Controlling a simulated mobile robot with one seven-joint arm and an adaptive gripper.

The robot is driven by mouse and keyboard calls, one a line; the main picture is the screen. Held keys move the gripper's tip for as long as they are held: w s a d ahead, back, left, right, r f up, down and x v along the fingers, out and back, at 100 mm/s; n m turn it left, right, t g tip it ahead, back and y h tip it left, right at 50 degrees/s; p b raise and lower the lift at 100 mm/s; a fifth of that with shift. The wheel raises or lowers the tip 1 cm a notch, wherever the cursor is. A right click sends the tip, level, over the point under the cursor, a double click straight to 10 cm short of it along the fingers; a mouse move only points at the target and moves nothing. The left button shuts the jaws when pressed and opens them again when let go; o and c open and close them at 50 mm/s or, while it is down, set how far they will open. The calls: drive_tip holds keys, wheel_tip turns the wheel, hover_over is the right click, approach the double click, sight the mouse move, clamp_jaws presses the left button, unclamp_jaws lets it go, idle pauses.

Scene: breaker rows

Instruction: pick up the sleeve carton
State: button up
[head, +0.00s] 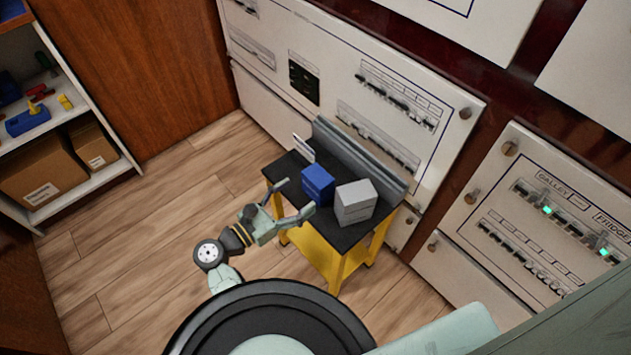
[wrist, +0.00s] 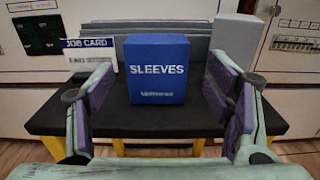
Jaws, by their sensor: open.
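The sleeve carton (head: 318,185) is a blue box on the black-topped table. In the wrist view it stands upright, with "SLEEVES" printed on its front (wrist: 158,70). My gripper (head: 296,198) is open at the table's front left edge, facing the carton. In the wrist view the two fingers of my gripper (wrist: 163,98) stand wide apart, one on each side of the carton, with gaps on both sides. Nothing is held.
A grey box (head: 355,203) stands right of the carton on the table (head: 352,238). A white job card (head: 304,147) stands at left. Grey ridged strips (head: 360,158) line the back, near the breaker panel (head: 330,75). Shelves (head: 75,190) stand at far left; the floor between is clear.

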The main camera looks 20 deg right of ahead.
sight(310, 186)
drive_tip(key=p+x, duration=0.2)
drive_tip(key=x, duration=0.5)
drive_tip(key=shift+w+f+p, duration=0.1)
drive_tip(key=shift+w+p, duration=0.1)
drive_tip(key=shift+p, duration=0.15)
drive_tip(key=shift+w+d+f, duration=0.1)
drive_tip(key=shift+d, duration=0.3)
drive_tip(key=c, duration=1)
